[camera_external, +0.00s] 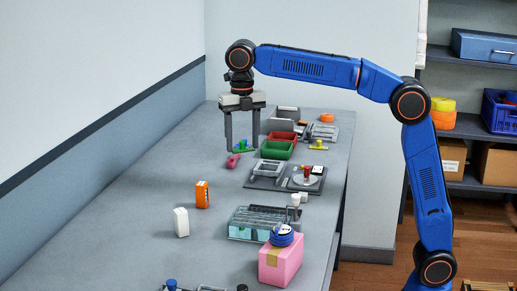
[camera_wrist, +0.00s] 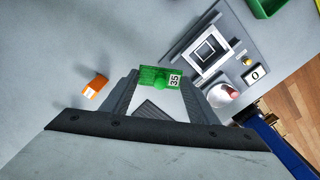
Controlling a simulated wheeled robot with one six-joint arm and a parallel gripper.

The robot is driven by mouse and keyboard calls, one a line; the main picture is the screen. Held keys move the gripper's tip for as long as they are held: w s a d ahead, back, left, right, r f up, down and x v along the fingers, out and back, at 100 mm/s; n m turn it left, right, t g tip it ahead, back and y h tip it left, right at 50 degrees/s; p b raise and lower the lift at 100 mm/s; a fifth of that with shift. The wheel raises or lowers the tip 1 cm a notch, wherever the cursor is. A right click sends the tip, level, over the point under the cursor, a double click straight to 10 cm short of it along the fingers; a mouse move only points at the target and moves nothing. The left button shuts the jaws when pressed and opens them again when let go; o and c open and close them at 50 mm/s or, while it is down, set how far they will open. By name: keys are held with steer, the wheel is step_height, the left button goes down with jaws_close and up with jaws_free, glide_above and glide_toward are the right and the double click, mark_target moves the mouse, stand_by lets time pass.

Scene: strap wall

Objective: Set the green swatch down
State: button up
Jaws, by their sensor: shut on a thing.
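The green swatch (camera_wrist: 150,75) is a small green piece with a round knob and a white label reading 35. My gripper (camera_wrist: 160,84) is shut on it, with a finger at each side. In the external view my gripper (camera_external: 243,149) points straight down over the far part of the grey table, with the green swatch (camera_external: 241,145) between its fingertips. The swatch looks held above the table; the exact height is hard to tell.
A pink object (camera_external: 233,160) lies just below my gripper. Red (camera_external: 282,138) and green (camera_external: 276,150) trays stand to the right. A grey device with a round pan (camera_external: 305,180) is nearer. An orange box (camera_external: 202,195) and white box (camera_external: 181,222) stand left, with bare table around.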

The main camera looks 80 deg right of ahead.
steer(key=w+a+n, duration=0.1)
steer(key=a+n, duration=0.2)
steer(key=a, duration=1.7)
steer(key=n, duration=0.4)
glide_above(217, 258)
step_height(217, 258, down, 6)
steer(key=shift+f, duration=0.2)
steer(key=shift+m, duration=0.3)
steer(key=shift+f, duration=2.6)
steer(key=shift+f, duration=0.15)
steer(key=o, duration=1)
steer(key=shift+o, duration=0.2)
